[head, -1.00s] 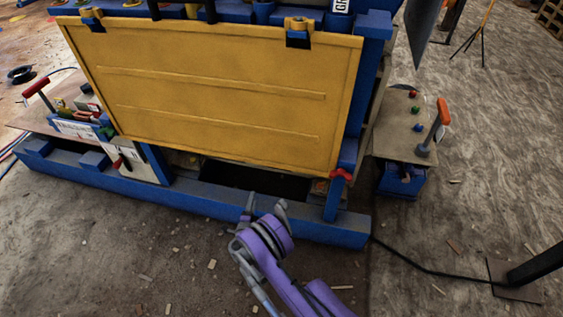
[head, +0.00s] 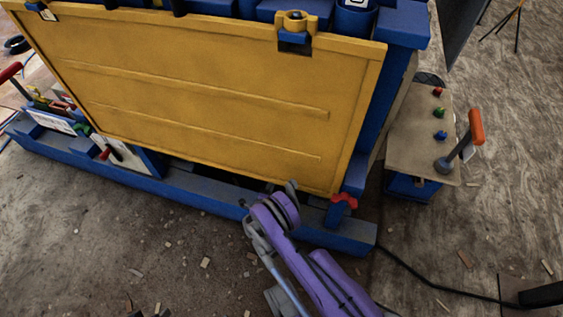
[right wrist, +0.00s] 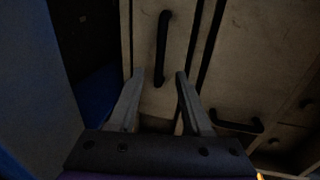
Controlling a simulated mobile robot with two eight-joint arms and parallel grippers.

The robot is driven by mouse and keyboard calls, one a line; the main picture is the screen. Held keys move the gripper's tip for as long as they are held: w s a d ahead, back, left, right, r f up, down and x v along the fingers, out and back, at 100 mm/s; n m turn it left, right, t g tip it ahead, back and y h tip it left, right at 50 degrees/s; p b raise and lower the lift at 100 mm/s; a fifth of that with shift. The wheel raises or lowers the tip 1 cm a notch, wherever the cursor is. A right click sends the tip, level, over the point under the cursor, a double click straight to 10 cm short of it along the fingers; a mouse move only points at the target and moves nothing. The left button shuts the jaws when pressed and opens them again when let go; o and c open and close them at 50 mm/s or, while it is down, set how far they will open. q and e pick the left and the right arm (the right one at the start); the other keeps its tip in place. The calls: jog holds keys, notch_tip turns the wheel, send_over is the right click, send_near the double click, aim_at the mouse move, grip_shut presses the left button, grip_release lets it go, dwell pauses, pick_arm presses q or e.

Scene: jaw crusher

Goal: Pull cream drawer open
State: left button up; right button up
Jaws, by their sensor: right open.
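In the right wrist view a cream drawer front (right wrist: 146,45) lies ahead in dim light, with a black bar handle (right wrist: 162,50) on it. My right gripper (right wrist: 159,74) is open, its two grey fingers reaching toward that drawer. The lower end of the handle appears between the fingertips in the picture; I cannot tell the depth between them. In the head view my right gripper (head: 270,193) is at the low opening under the yellow panel, and the drawer is hidden there. My left gripper is not in view.
The yellow panel (head: 200,85) hangs above my right arm. A blue base beam (head: 200,190) runs below it, with a red knob (head: 345,201) to the right. Another cream front with a black handle (right wrist: 236,126) lies right. A control box (head: 415,140) with a lever stands right.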

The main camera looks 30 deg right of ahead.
jog(key=b+x, duration=0.2)
jog(key=x, duration=0.8)
jog(key=shift+w+d, duration=0.1)
grip_shut()
dwell(1.2)
